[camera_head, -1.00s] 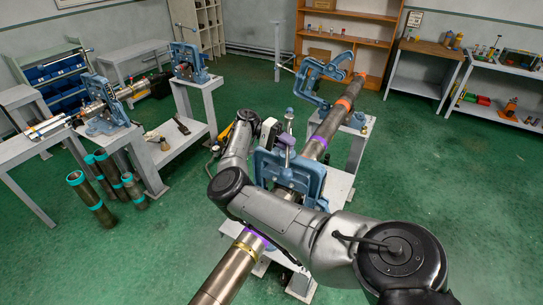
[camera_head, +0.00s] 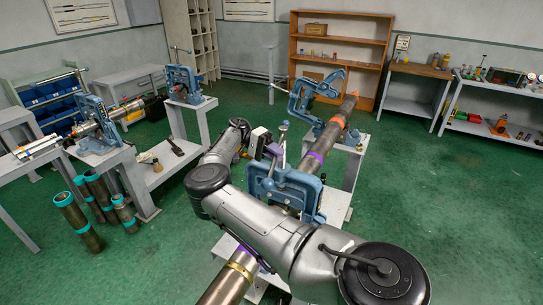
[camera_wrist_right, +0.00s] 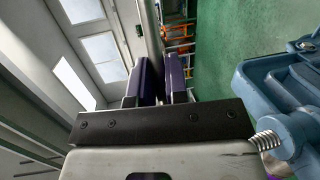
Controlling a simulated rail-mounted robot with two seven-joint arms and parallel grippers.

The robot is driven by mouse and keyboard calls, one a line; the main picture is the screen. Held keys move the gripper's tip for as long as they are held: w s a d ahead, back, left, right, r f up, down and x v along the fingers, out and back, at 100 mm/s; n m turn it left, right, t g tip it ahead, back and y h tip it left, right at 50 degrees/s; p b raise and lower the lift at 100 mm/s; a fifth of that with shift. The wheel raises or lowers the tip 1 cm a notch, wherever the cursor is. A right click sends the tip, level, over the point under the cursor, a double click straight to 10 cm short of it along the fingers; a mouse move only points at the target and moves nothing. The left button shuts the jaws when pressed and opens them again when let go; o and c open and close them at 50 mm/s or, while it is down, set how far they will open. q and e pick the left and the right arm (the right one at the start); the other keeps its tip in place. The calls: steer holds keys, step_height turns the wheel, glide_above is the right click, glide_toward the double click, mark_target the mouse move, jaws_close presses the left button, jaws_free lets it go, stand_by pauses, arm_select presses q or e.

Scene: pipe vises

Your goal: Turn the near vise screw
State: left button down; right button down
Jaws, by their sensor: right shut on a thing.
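The near vise (camera_head: 262,188) is a blue frame around a long steel pipe (camera_head: 226,284). Its screw stands upright at the top with a metal handle bar (camera_head: 283,129). My right gripper (camera_head: 273,150) has purple finger pads beside the screw top. In the right wrist view the pads (camera_wrist_right: 160,80) close on a grey bar (camera_wrist_right: 151,35), apparently the vise handle. The vise's blue body (camera_wrist_right: 290,90) and a threaded screw end (camera_wrist_right: 266,141) show at the right there. My right arm covers part of the vise and pipe. My left gripper is not in view.
A far vise (camera_head: 310,100) holds the same pipe, with purple and orange bands. A left bench carries more blue vises (camera_head: 97,125). Pipes with teal bands (camera_head: 75,218) stand on the floor. A wooden shelf (camera_head: 340,40) is at the back. Green floor is clear at right.

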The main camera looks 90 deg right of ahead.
steer(key=c, duration=1.5)
jaws_free()
steer(key=shift+s+r, duration=0.1)
steer(key=shift+r, duration=0.3)
steer(key=shift+c, duration=0.2)
steer(key=o, duration=0.3)
steer(key=shift+d, duration=0.1)
steer(key=shift+o, duration=0.4)
steer(key=shift+f, duration=0.1)
